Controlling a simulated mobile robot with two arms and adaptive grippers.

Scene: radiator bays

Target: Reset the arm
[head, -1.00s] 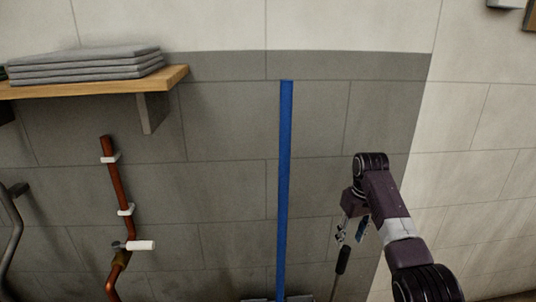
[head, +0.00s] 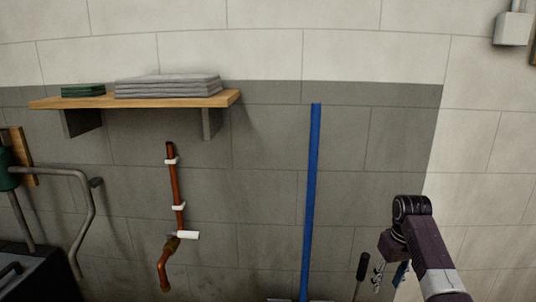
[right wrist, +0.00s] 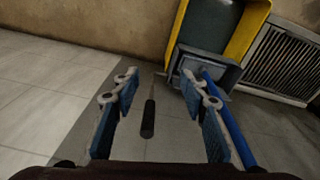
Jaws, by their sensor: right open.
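My right gripper (head: 389,276) hangs at the lower right of the head view, on its dark purple arm. In the right wrist view its two blue-padded fingers (right wrist: 160,84) are apart with nothing held between them. A thin tool with a black handle (head: 361,265) shows just left of the gripper in the head view. In the right wrist view the tool (right wrist: 148,118) appears between the fingers but beyond them, apart from both. My left gripper is not in view.
A blue pole (head: 313,190) stands against the grey wall. A wooden shelf (head: 215,99) holds folded grey cloths (head: 167,87). A copper pipe (head: 177,190) runs below. The right wrist view shows a yellow-edged container (right wrist: 248,38), a metal grille (right wrist: 287,62) and open floor at left.

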